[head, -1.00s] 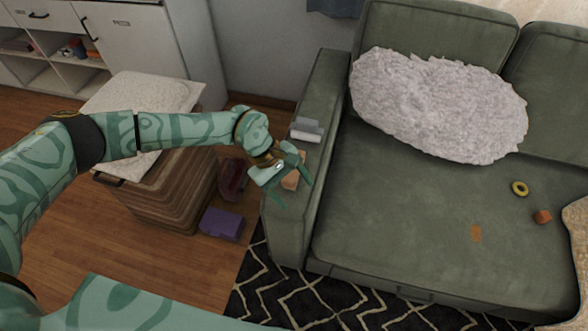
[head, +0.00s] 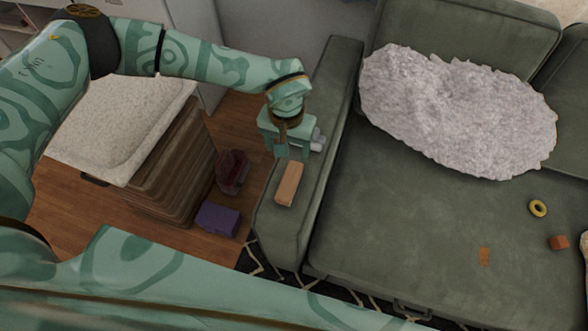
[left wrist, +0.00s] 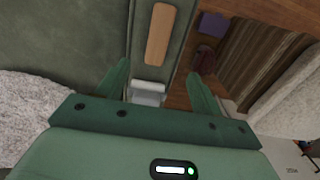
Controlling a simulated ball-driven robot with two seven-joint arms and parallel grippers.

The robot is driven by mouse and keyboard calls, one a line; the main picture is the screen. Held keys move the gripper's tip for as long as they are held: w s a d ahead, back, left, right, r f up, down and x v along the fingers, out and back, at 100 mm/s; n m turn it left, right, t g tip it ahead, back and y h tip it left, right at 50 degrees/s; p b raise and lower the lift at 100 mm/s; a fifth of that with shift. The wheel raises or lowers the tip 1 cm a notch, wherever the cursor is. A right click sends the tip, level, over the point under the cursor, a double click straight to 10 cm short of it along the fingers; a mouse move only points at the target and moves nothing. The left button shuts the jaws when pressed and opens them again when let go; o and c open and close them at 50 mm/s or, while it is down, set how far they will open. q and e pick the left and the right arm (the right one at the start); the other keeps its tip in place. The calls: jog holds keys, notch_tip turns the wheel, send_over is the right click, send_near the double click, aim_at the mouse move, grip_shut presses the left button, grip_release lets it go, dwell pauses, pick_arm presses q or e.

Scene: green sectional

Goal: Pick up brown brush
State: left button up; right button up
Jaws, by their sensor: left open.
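The brown brush (head: 289,184) lies on the sofa's armrest, its long tan top facing up. In the left wrist view, the brush (left wrist: 159,34) is at the top centre, beyond the fingertips and roughly between their lines. My left gripper (head: 291,155) is open and empty, pointing down over the armrest just behind the brush. Its two green fingers (left wrist: 157,72) are spread wide in the left wrist view. I cannot tell its exact height above the armrest. My right gripper is not in view.
A grey-white object (head: 317,141) sits on the armrest beside my left gripper; it also shows between the fingers (left wrist: 148,93). A fluffy pillow (head: 460,110), yellow ring (head: 538,208) and orange-brown block (head: 559,242) lie on the sofa. A purple box (head: 218,219) is on the floor.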

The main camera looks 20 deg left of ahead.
pick_arm(q)
jog(key=b, duration=0.3)
send_over(289, 179)
notch_tip(289, 179, down, 10)
jog(key=shift+f, duration=0.6)
notch_tip(289, 179, down, 5)
jog(key=shift+s+d+r+b, duration=0.1)
jog(key=shift+b, duration=0.95)
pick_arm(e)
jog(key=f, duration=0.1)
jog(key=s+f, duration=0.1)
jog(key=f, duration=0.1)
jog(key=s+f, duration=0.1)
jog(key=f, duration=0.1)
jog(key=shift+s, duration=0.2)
pick_arm(q)
jog(key=c, duration=1.2)
jog(key=shift+r, duration=0.1)
